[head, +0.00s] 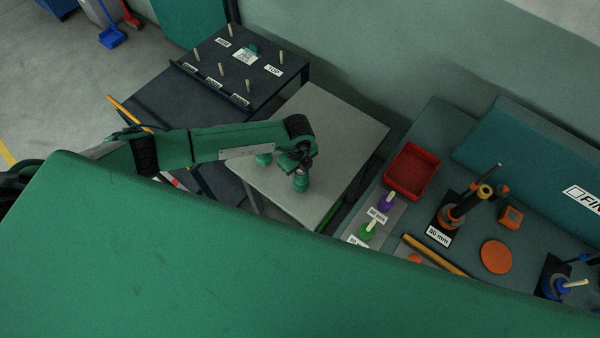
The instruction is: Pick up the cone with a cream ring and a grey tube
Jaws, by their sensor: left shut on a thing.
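My left gripper (298,164) is over the grey table (335,125) in the middle of the head view. It is shut on a small teal cone-like piece (301,184), upright below the fingers. I cannot tell whether this piece has a cream ring or a grey tube, or whether it touches the table. Another small teal piece (264,159) stands on the table just left of the gripper, partly hidden by my left arm. My right gripper is not in view.
A dark pegboard stand (215,75) with several pegs and labels is behind left. On the right, a teal bench (425,125) bears a red bin (412,171), purple (386,202) and green (367,231) pieces, and an orange disc (496,257). The grey table's right part is clear.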

